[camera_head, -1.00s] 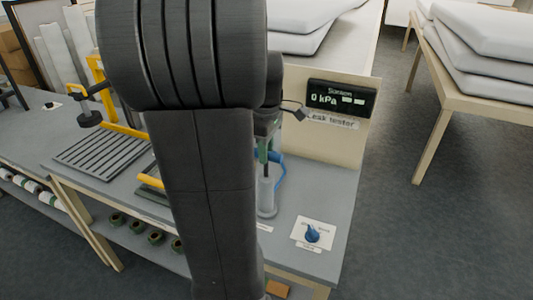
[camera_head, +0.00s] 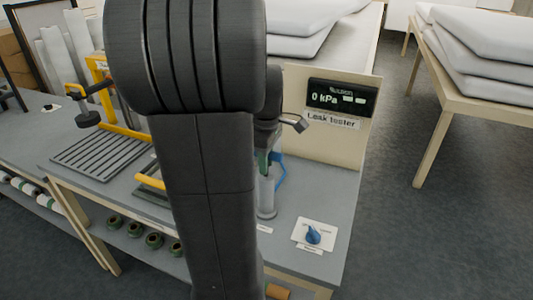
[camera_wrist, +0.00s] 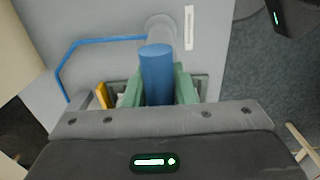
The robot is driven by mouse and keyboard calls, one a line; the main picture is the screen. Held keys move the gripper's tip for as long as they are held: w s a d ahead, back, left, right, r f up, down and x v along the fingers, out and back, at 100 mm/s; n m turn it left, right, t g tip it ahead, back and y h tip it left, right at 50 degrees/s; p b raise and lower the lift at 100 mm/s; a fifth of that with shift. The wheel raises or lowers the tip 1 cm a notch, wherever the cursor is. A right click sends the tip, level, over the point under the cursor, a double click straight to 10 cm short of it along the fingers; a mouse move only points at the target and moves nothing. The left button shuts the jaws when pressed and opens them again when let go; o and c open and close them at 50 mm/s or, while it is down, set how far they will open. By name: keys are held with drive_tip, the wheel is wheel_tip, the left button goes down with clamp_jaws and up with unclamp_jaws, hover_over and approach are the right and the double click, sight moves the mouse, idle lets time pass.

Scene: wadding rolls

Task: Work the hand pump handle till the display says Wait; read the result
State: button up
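The hand pump (camera_head: 266,198) is a grey cylinder standing on the bench, partly hidden by my arm in the head view. Its blue handle (camera_wrist: 157,70) lies between the green fingers of my gripper (camera_wrist: 159,88) in the wrist view. The fingers sit against both sides of it with no visible gap. In the head view my gripper (camera_head: 264,160) is at the top of the pump, mostly behind my arm. The display (camera_head: 342,98) reads 0 kPa in green, with small boxes beside it, above a "Leak tester" label (camera_head: 332,120).
A blue knob (camera_head: 313,235) sits on a white plate (camera_head: 327,229) right of the pump. A blue hose (camera_wrist: 85,45) runs beside the pump. A slatted grey tray (camera_head: 100,152) and yellow frame are at left. White wadding (camera_head: 300,45) lies behind the panel.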

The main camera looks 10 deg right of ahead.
sight(266, 178)
drive_tip(key=shift+f, duration=0.5)
drive_tip(key=shift+f, duration=0.15)
drive_tip(key=shift+f+b, duration=0.75)
drive_tip(key=shift+s+a+f, duration=0.1)
drive_tip(key=shift+s+f, duration=0.2)
drive_tip(key=shift+f, duration=0.2)
drive_tip(key=shift+w+r+p, duration=0.2)
drive_tip(key=shift+r+p, duration=0.35)
drive_tip(key=shift+r, duration=0.2)
wheel_tip(266, 178, up, 4)
drive_tip(key=p, duration=0.3)
drive_tip(key=shift+w+r+p, duration=0.1)
drive_tip(key=shift+r+p, duration=0.1)
drive_tip(key=shift+p, duration=0.15)
drive_tip(key=shift+r+p, duration=2.05)
drive_tip(key=shift+r, duration=0.35)
